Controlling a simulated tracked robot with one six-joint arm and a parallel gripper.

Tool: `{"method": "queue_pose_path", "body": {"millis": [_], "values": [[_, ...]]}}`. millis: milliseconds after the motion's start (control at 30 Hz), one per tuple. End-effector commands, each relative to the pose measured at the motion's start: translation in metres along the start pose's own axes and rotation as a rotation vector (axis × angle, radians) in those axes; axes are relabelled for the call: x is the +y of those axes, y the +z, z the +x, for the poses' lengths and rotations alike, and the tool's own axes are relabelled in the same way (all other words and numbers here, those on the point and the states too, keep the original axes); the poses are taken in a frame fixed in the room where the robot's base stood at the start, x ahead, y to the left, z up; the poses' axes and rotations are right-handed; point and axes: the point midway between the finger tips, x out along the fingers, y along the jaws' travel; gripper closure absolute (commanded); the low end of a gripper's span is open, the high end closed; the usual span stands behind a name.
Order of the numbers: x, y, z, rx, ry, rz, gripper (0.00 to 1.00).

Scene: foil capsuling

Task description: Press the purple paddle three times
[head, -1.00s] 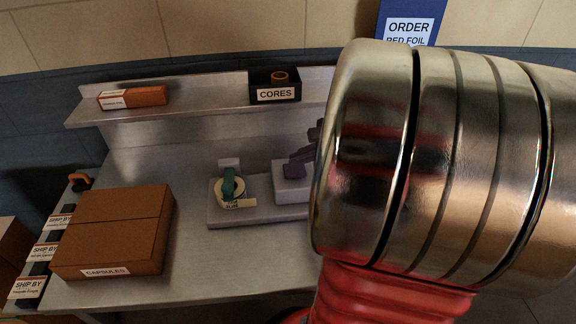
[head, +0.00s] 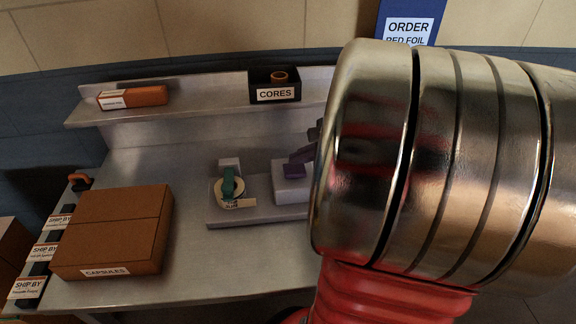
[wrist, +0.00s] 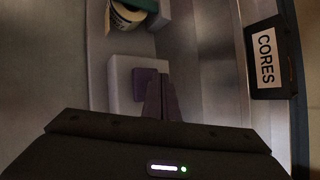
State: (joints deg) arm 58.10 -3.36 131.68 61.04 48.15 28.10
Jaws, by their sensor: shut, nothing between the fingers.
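The purple paddle (head: 294,171) sits on a white block (head: 290,190) on the grey base at the bench's middle. In the wrist view the paddle (wrist: 144,84) shows as a small purple square on the white block (wrist: 121,78). My gripper (head: 293,158) is shut and empty, its dark fingers just above the paddle in the head view. In the wrist view the fingers (wrist: 160,78) overlap the paddle's right edge. They seem slightly apart from it. My metal arm hides what lies to the right.
A green and cream roll (head: 229,187) stands left of the block on the same base. A CAPSULES box (head: 110,230) is on the left of the bench. A CORES bin (head: 276,94) and a red-brown box (head: 133,97) are on the shelf behind.

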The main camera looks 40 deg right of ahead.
Motion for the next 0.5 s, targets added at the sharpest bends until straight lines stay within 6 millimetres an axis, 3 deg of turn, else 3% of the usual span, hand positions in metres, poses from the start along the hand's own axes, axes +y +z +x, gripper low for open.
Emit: {"method": "queue_pose_path", "body": {"millis": [500], "values": [[0.0034, -0.0027, 0.0027, -0.001, 0.001, 0.002, 1.00]]}}
